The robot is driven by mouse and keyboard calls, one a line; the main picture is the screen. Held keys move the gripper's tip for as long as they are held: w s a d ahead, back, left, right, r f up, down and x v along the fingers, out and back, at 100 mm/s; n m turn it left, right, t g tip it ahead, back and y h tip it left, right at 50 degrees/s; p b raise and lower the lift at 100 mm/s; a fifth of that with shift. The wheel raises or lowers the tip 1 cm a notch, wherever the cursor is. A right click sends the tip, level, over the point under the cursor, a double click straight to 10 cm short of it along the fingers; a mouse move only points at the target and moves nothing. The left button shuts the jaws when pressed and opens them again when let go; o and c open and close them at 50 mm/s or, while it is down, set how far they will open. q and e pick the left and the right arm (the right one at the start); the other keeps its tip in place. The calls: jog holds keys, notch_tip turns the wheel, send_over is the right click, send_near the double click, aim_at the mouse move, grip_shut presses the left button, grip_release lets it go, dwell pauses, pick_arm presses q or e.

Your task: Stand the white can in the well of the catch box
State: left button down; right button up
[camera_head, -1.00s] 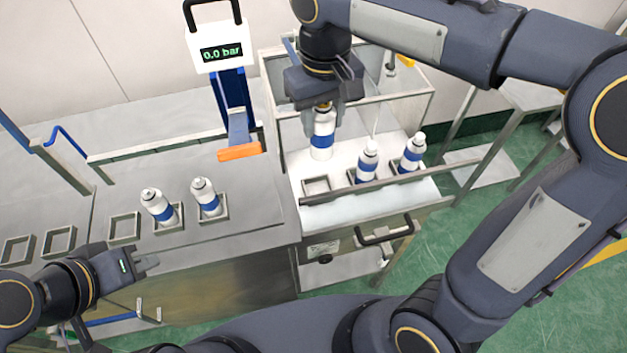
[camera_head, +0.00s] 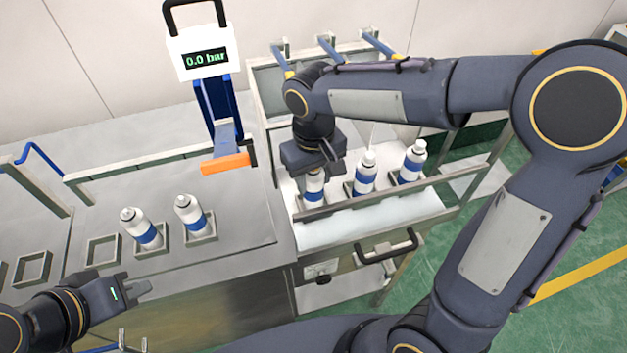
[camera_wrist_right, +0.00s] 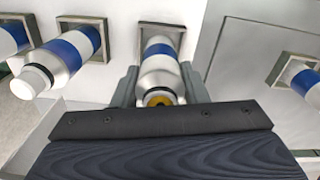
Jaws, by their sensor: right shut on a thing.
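The white can with a blue band (camera_head: 314,188) is upright in my right gripper (camera_head: 315,168), at the left-hand well of the catch box (camera_head: 400,193). The right wrist view shows the can (camera_wrist_right: 160,72) between the two fingers, its yellow-centred top towards the camera. Its base appears within the square rim of the well (camera_wrist_right: 181,25); whether it rests on the floor of the well cannot be told. The box's front rail partly hides the can in the head view. My left gripper (camera_head: 142,289) is empty and open, in front of the left table.
Two similar cans (camera_head: 364,175) (camera_head: 411,163) stand in the other wells of the box. Two more (camera_head: 141,229) (camera_head: 189,215) stand in square holders on the left table, beside an empty holder (camera_head: 103,252). A gauge reading 0.0 bar (camera_head: 205,57) stands behind, above an orange block (camera_head: 226,164).

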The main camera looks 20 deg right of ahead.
jog(key=shift+f, duration=0.8)
jog(key=shift+f, duration=0.2)
jog(key=o, duration=1.3)
jog(key=shift+r, duration=0.1)
jog(key=shift+o, duration=0.2)
jog(key=shift+r, duration=0.2)
notch_tip(320, 180, up, 12)
jog(key=shift+f+p, duration=0.1)
jog(key=shift+p, duration=0.2)
